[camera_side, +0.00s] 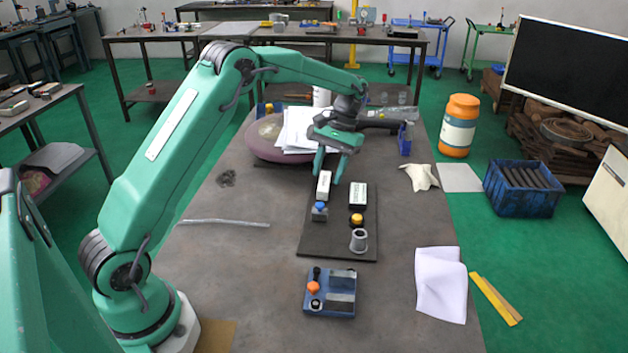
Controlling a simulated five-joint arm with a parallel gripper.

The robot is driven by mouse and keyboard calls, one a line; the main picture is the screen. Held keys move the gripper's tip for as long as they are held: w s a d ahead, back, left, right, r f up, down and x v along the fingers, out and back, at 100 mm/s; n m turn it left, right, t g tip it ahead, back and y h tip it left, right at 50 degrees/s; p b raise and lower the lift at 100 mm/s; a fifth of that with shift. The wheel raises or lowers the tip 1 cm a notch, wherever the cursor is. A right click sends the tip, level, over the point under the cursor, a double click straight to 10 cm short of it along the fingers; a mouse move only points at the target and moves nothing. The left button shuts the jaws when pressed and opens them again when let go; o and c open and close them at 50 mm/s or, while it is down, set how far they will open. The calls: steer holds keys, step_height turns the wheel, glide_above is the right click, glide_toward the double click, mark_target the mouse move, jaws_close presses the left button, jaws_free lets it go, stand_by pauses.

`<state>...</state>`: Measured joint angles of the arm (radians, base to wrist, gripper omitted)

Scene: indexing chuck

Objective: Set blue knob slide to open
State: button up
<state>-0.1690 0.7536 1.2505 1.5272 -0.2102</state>
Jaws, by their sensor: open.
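The blue knob (320,205) sits on a small grey block on a dark base plate (310,244) in the middle of the table. A white block (324,184) stands right behind it. A yellow knob (357,218) is on the same plate to its right, with a black and white block (358,194) behind it. My gripper (328,171) hangs just above and behind the white block, fingers down and apart, with nothing visibly held. I cannot tell whether a finger touches the white block. The slide's position and any markings are too small to read.
A grey cylindrical part (359,240) stands at the plate's front right. A blue box with an orange knob (313,287) sits in front of the plate. Papers (298,130) on a purple round object lie behind. A white cloth (419,177) and white sheets (440,284) lie right.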

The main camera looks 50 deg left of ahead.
mark_target(321, 205)
steer(key=shift+w+r, duration=0.1)
steer(key=shift+r, duration=0.1)
stand_by(0.3)
steer(key=m, duration=0.4)
steer(key=shift+w+d, duration=0.25)
steer(key=shift+d, duration=0.15)
steer(key=shift+a+x, duration=0.15)
steer(key=shift+x, duration=1.75)
steer(key=shift+a+x, duration=0.1)
steer(key=shift+x, duration=1.85)
jaws_close()
